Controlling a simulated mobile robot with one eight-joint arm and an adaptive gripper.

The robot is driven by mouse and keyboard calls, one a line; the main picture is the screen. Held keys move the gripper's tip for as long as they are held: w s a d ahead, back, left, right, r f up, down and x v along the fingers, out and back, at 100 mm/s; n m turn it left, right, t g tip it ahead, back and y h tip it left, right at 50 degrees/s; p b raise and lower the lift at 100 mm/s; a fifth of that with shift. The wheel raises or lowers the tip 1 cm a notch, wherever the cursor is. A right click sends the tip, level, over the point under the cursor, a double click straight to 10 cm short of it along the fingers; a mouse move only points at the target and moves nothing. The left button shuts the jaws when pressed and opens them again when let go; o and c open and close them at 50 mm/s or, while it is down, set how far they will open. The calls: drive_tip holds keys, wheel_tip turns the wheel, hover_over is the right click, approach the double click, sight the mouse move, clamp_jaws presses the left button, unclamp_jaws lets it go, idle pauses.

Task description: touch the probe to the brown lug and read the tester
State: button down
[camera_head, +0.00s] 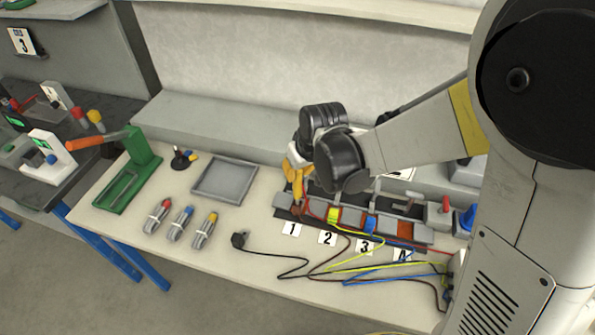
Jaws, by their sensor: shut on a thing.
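My gripper (297,168) points down over the left end of the terminal block (283,213), above card 1. Its jaws are shut on a slim yellow-orange thing that looks like the probe (297,188). The lower end of this thing is close to a small brown piece (298,209) that looks like the brown lug. I cannot tell whether they touch. No tester display can be made out near the block; my arm hides part of that area. A white device with a green screen (46,153) stands on the left bench, its reading too small to make out.
Number cards (291,229) line the block's front. An empty grey tray (224,181), a green lever tool (140,165) and three capped cylinders (181,222) stand left.

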idle(0.3)
drive_tip(key=shift+r+p, duration=2.2)
drive_tip(key=shift+r, duration=0.85)
drive_tip(key=shift+f, duration=0.1)
